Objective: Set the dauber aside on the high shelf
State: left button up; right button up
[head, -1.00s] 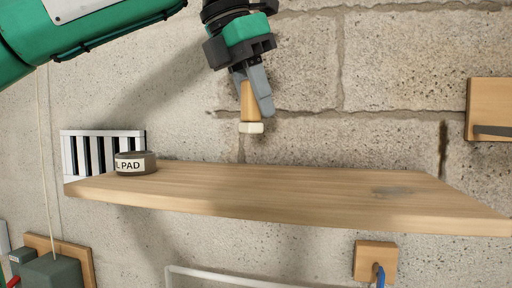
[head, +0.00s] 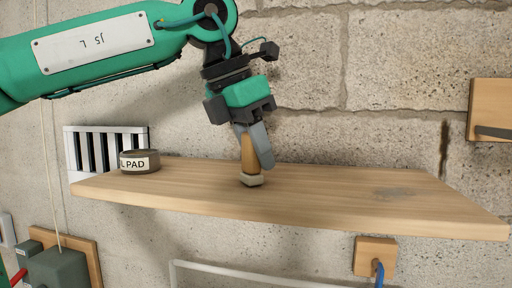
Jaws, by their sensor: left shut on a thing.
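The dauber (head: 250,158) has a tan wooden handle and a pale, blocky head at its lower end. My left gripper (head: 256,150) is shut on its handle from above and holds it close to upright, head down. The head is at the top of the wooden high shelf (head: 330,197), near its middle, and looks to be touching it; a tiny gap cannot be ruled out. My right gripper is not in view.
A round dark tin marked "L PAD" (head: 140,162) stands at the shelf's left end, before a white slatted vent (head: 105,143) on the block wall. The shelf right of the dauber is clear. A wooden block with a blue thing (head: 375,251) is below the shelf.

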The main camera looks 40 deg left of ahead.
pick_arm(q)
jog(key=shift+f, duration=0.2)
jog(key=o, duration=0.8)
jog(key=shift+d+r, duration=0.1)
jog(key=shift+o, duration=0.8)
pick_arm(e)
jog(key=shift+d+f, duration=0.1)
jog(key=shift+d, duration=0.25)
pick_arm(q)
jog(key=shift+r, duration=0.25)
jog(key=shift+s+r, duration=0.1)
jog(key=shift+r, duration=0.1)
jog(key=b+v, duration=0.3)
jog(key=v, duration=0.8)
jog(key=shift+r, duration=0.2)
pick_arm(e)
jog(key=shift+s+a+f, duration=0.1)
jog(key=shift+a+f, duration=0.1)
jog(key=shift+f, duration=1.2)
